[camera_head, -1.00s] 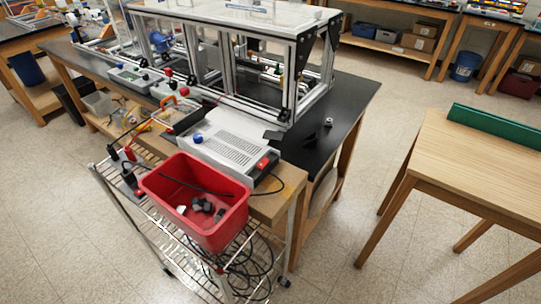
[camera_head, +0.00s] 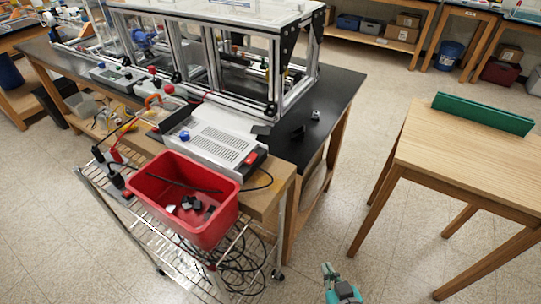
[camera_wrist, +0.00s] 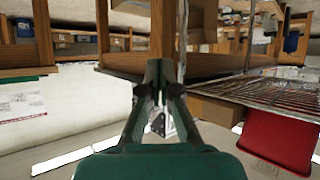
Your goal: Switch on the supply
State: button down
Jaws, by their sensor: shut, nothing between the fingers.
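The supply is a pale grey box with a slotted top (camera_head: 222,138) on the wooden bench end in the head view. A red switch (camera_head: 250,158) sits on its dark front face, and a blue knob (camera_head: 185,135) is at its left end. The switch position is too small to tell. My gripper (camera_head: 328,268), teal, shows at the bottom edge of the head view, over the floor, right of and well apart from the supply. In the wrist view its dark fingers (camera_wrist: 165,68) are together and empty. The supply cannot be made out there.
A red bin (camera_head: 157,205) with dark parts stands on a wire cart (camera_head: 160,240) in front of the supply; cables hang below. A framed enclosure (camera_head: 270,75) stands behind. A wooden table (camera_head: 480,165) is at right. Floor between bench and table is clear.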

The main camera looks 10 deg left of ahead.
jog(key=w+a+r+n+g+y, duration=0.1)
jog(key=w+a+r+n+y, duration=0.15)
jog(key=w+a+r, duration=0.5)
jog(key=w+a+r+n+g, duration=0.1)
jog(key=w+a+r+n, duration=0.1)
jog(key=r, duration=0.5)
jog(key=w+a+r+n+g, duration=0.2)
jog(key=w+a+r+n, duration=0.1)
jog(key=r, duration=0.5)
jog(key=w+a+r+n+g, duration=0.1)
jog(key=w+a+r+n, duration=0.1)
jog(key=r, duration=0.5)
jog(key=shift+w+a+r+n+g+y, duration=0.4)
jog(key=shift+a+n, duration=0.25)
jog(key=shift+a, duration=0.6)
jog(key=shift+f, duration=0.1)
